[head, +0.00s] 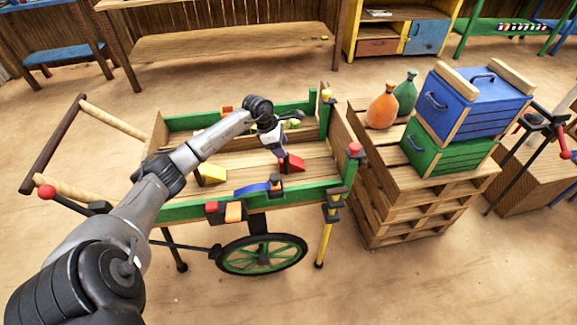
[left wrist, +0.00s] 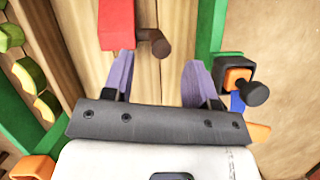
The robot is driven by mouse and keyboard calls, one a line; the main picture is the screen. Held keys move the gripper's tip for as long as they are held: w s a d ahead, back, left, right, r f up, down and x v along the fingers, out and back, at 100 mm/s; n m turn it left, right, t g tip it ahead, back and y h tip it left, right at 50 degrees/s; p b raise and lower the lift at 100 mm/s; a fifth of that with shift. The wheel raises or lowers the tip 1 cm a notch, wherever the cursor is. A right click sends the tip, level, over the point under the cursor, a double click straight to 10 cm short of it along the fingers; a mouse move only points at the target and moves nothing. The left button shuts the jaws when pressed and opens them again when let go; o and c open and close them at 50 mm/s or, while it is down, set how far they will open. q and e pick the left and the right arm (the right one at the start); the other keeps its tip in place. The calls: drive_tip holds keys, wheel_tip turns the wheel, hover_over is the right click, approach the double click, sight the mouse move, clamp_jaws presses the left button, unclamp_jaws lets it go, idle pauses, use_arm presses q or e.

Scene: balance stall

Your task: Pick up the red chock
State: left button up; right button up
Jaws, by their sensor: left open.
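The red chock (head: 292,163) lies on the plank bed of the green-railed cart (head: 180,213), near its right end. In the left wrist view the red chock (left wrist: 117,22) shows at the top, cut off by the edge, with a brown peg (left wrist: 155,42) at its lower right. My left gripper (head: 281,155) is right by the chock in the head view. In the left wrist view my left gripper (left wrist: 160,78) is open, with bare planks between its fingers. The chock appears ahead of the left finger, not between the fingers; I cannot tell whether they touch. My right gripper is not in view.
At the right, a pallet stack (head: 390,212) bears two sacks, a green crate (head: 440,158) and a blue crate (head: 470,112).

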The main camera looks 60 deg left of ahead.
use_arm(q)
drive_tip(key=b+x, duration=0.2)
drive_tip(key=x, duration=0.1)
drive_tip(key=shift+f, duration=0.35)
drive_tip(key=shift+b+x, duration=0.45)
drive_tip(key=shift+x, duration=0.45)
clamp_jaws()
drive_tip(key=shift+r, duration=0.15)
idle(0.4)
